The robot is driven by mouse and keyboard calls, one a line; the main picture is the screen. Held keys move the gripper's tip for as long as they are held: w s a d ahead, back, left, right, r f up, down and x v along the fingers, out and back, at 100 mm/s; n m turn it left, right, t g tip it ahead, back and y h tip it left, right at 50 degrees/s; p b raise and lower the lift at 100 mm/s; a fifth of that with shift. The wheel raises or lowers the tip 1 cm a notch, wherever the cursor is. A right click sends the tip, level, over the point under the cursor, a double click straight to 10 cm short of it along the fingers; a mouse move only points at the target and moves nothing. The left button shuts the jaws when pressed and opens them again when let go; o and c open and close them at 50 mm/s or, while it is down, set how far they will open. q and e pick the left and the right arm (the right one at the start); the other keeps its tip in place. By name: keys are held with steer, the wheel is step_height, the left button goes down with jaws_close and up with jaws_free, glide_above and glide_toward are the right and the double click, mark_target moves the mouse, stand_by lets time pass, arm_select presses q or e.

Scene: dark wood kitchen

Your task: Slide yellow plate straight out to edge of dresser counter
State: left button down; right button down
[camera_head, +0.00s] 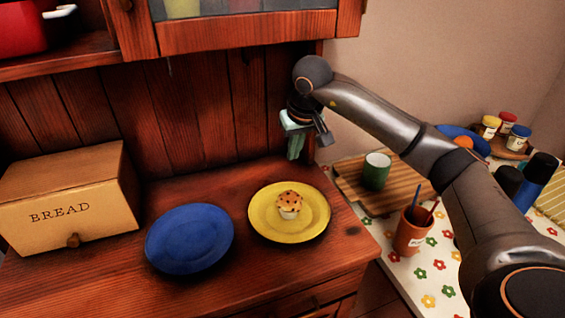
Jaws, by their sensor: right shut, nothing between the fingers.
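The yellow plate (264,222) lies flat on the wooden dresser counter (180,283), with a muffin (289,205) standing on it. Bare counter shows between the plate and the counter's front edge. My right gripper (297,150) is above the plate's far side, near the back panel. It points down, its fingers are shut and empty, and it looks apart from the plate. My left gripper is not in view.
A blue plate (190,238) lies just left of the yellow plate. A bread box (68,200) stands at the far left. Right of the dresser, a lower table holds a green cup (376,171) and an orange pot (410,232). A cabinet (250,30) hangs above.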

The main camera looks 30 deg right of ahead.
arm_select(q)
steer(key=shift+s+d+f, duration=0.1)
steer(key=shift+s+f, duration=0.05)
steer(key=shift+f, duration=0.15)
arm_select(e)
steer(key=x, duration=0.9)
steer(key=shift+a+f, duration=0.1)
steer(key=shift+f, duration=0.05)
